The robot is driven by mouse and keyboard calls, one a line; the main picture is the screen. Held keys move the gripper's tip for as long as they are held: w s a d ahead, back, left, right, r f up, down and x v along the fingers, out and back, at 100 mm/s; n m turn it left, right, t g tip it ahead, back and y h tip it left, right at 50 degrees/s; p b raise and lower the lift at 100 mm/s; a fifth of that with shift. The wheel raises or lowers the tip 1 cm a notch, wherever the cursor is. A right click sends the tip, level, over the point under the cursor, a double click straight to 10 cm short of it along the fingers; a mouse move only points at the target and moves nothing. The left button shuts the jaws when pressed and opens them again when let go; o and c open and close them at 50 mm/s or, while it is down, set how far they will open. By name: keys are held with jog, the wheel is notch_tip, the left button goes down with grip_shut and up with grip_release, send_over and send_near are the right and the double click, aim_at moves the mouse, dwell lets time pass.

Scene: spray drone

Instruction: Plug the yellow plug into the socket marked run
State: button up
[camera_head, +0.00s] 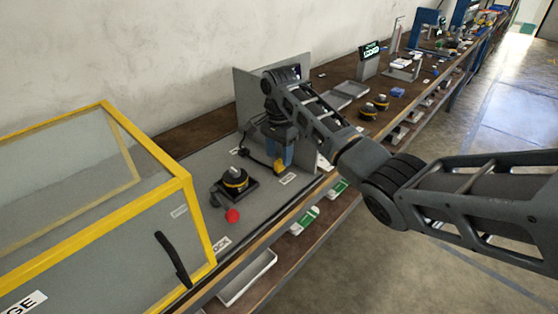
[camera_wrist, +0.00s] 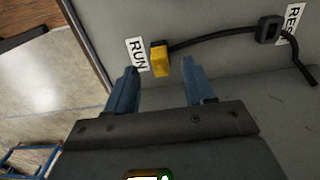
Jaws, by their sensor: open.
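The yellow plug (camera_wrist: 159,61) stands against the grey panel beside the label RUN (camera_wrist: 137,54) in the wrist view. Its black cable (camera_wrist: 210,38) runs right to a black block (camera_wrist: 268,29) by a second label, partly cut off. My gripper (camera_wrist: 159,68) is open, with one blue finger on each side of the plug and a gap to both. In the head view the plug (camera_head: 279,166) shows yellow just below my gripper (camera_head: 281,157). The RUN socket itself is hidden, and I cannot tell how deep the plug sits.
A yellow-framed clear case (camera_head: 190,205) fills the left. An upright grey panel (camera_head: 245,95) stands behind.

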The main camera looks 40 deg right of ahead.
aim_at(279, 161)
jog(key=shift+r, duration=2.4)
